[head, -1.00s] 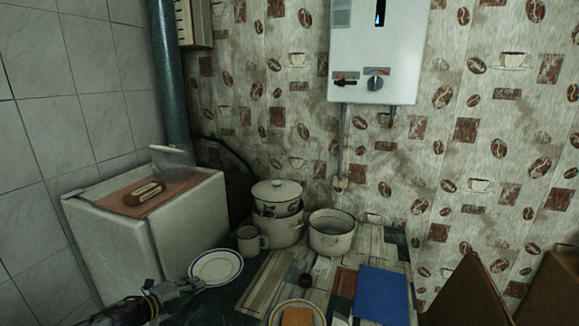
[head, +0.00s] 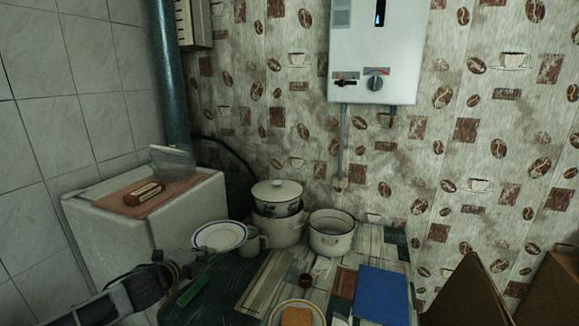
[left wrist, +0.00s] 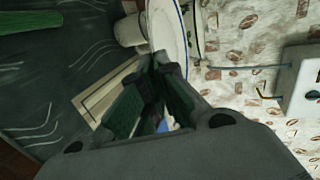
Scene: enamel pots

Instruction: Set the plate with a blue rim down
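The white plate with a blue rim (head: 219,235) is in the left of the head view, raised off the table and slightly tilted. My left gripper (head: 196,257) is at its near left edge and appears shut on that edge. In the left wrist view the fingers (left wrist: 162,62) meet at the rim of the plate (left wrist: 170,32), which is seen nearly edge-on. The fingers hide the gripped part of the rim. My right gripper is not in view.
An enamel mug (head: 254,241) stands close behind the plate. Stacked pots (head: 280,228) and an open pot (head: 331,236) stand at the back. A blue board (head: 382,294), an orange sponge (head: 297,316) and a green item (head: 192,292) lie nearer. The dark table area (head: 226,285) has free room.

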